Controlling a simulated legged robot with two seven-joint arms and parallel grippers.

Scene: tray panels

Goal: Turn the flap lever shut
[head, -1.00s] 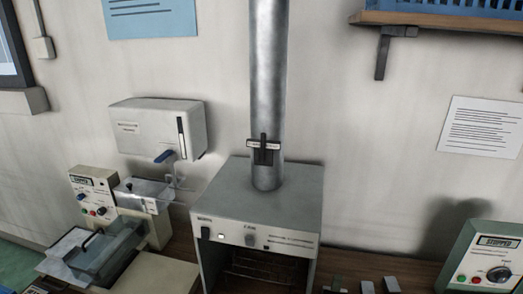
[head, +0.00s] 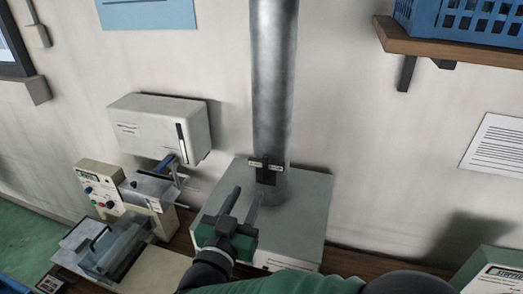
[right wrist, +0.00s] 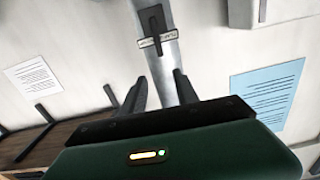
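The flap lever (head: 267,171) is a small black handle on the front of the upright grey metal duct (head: 273,90). It stands along the duct, across a pale label plate. It also shows in the right wrist view (right wrist: 155,27), top centre. My right gripper (head: 246,194) is open and empty, in front of and below the lever, apart from it. In the right wrist view its two fingers (right wrist: 160,78) point up toward the duct with a gap between them. My left gripper is not in view.
The duct rises from a grey box-shaped unit (head: 312,205), partly hidden by my right arm. A white wall box (head: 150,128) and a bench machine (head: 115,245) stand to the left. A wooden shelf (head: 450,45) with a blue crate (head: 470,20) is at upper right.

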